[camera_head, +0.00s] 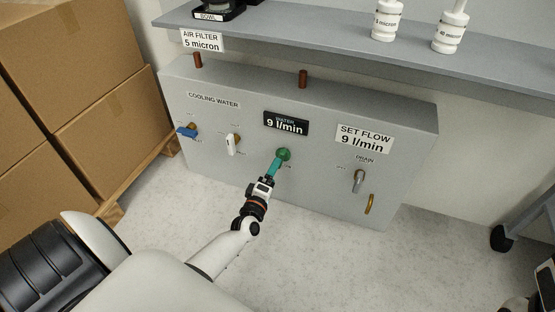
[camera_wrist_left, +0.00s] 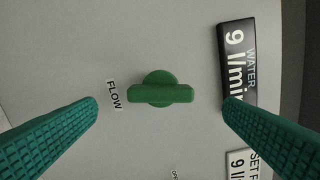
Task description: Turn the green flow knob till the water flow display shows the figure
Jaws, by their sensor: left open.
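The green flow knob (camera_head: 284,154) is on the front of the grey panel. It also shows in the left wrist view (camera_wrist_left: 160,91), its bar lying crosswise between my fingers. The black water display (camera_head: 286,123) above the knob reads 9 l/min. The white set flow label (camera_head: 364,138) to its right also reads 9 l/min. My left gripper (camera_head: 276,166) is in front of the knob. In the left wrist view its two teal fingers (camera_wrist_left: 160,104) are spread wide, one on each side of the knob, and clear of it. My right gripper is not clearly visible.
The grey panel (camera_head: 320,190) also carries a blue valve handle (camera_head: 187,131), a white one (camera_head: 231,145) and a grey drain handle (camera_head: 359,181). A shelf (camera_head: 300,35) with white bottles (camera_head: 450,35) runs above. Cardboard boxes (camera_head: 70,85) stand at left.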

